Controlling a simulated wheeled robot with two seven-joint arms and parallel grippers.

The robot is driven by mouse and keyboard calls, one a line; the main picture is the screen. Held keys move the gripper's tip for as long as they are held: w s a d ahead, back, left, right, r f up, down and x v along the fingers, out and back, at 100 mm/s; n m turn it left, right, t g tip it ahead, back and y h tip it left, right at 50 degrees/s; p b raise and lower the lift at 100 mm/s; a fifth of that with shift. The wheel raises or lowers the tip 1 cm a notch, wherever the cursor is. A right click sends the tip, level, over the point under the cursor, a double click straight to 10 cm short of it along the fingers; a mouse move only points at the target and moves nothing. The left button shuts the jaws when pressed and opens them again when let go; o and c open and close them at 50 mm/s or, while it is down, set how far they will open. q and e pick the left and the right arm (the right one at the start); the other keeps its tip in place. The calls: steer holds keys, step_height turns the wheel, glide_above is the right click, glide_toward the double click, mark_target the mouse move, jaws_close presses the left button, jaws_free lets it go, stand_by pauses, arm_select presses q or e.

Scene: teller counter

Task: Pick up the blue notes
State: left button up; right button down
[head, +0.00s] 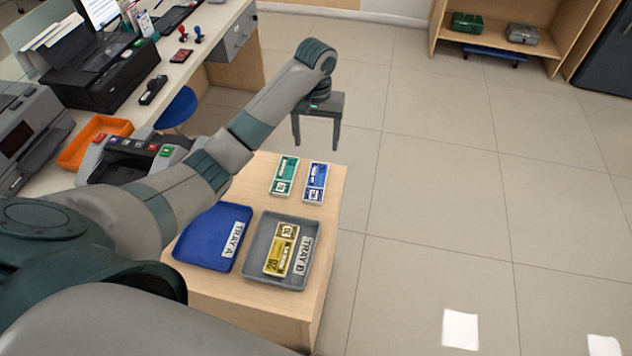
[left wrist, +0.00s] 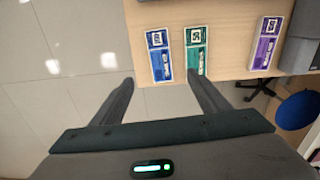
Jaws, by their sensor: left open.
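The blue notes (head: 315,183) lie flat at the far right corner of the wooden table, right of the green notes (head: 285,176). In the left wrist view the blue notes (left wrist: 158,55) lie left of the green notes (left wrist: 196,50). My left gripper (head: 318,143) is open and empty, just beyond the table's far edge, with its fingers pointing down. In the left wrist view its fingers (left wrist: 160,85) are apart, with nothing between them. My right gripper is not in view.
The grey tray labelled Tray B (head: 265,222) holds yellow notes (head: 281,249). The blue tray labelled Tray A (head: 207,238) is empty where visible. Purple notes (left wrist: 266,43) show in the left wrist view.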

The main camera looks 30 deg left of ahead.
arm_select(q)
step_height(320, 180, down, 5)
steer(key=b, duration=0.2)
steer(key=p, duration=0.2)
glide_above(316, 181)
step_height(316, 181, down, 6)
steer(key=shift+f, duration=0.45)
steer(key=shift+f+p, duration=0.4)
steer(key=shift+f, duration=0.15)
step_height(316, 181, down, 3)
steer(key=shift+r+p, duration=0.1)
steer(key=shift+p, duration=0.35)
steer(key=shift+f, duration=0.65)
